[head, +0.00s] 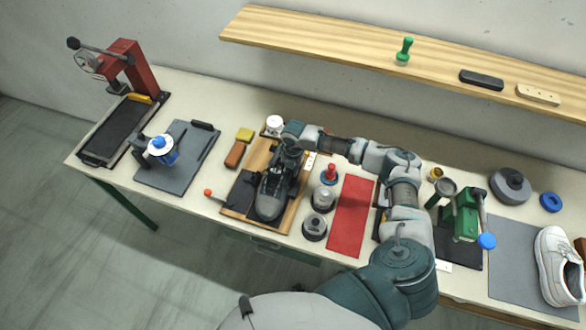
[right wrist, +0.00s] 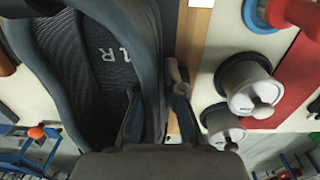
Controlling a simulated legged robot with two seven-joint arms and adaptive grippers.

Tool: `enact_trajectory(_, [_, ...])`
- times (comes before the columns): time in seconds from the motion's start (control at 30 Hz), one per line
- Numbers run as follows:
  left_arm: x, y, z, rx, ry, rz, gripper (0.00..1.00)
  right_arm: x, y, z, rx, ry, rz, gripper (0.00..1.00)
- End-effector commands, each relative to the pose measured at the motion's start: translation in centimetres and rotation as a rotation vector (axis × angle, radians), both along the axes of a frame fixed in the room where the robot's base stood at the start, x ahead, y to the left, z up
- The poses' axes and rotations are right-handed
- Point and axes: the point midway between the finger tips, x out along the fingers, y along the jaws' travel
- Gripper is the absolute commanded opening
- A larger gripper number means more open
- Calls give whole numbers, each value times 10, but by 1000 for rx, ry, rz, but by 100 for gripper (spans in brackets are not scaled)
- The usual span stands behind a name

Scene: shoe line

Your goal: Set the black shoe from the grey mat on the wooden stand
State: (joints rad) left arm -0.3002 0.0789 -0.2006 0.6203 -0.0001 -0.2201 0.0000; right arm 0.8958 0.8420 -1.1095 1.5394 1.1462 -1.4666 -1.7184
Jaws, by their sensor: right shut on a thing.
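The black shoe (head: 272,197) is over the wooden stand (head: 293,215) in the head view, toe toward the front edge of the table. It covers much of the stand; I cannot tell whether its sole touches it. My right gripper (head: 289,164) is shut on the shoe near its heel end. In the right wrist view the shoe (right wrist: 85,60) fills the left side, its wall between the fingers of my right gripper (right wrist: 155,95). A grey mat (head: 500,285) at the far right bears a white shoe (head: 556,265). My left gripper is out of view.
Left of the stand are an orange-brown block (head: 235,155), a grey-blue board (head: 165,180) with a blue-capped tool, and a red press (head: 140,70). Right of it are grey-lidded pots (head: 314,228), a red mat (head: 350,220) and a green press (head: 466,215). A shelf (head: 330,45) runs behind.

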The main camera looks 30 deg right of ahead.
Motion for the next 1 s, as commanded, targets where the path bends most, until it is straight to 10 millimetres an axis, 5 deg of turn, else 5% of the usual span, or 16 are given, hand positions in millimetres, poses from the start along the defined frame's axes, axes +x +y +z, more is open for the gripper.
enact_trajectory(0.2, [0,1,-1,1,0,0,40,1,0,-4,1,-1,0,0])
enact_trajectory(0.3, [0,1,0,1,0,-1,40,1,0,-4,1,-1,0,29])
enact_trajectory(0.37, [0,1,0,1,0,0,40,1,-1,-4,1,-1,0,38])
enact_trajectory(0.73, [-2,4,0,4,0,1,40,1,-2,2,1,-1,-1,38])
enact_trajectory(1.0, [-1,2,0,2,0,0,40,1,-3,56,1,-4,1,38])
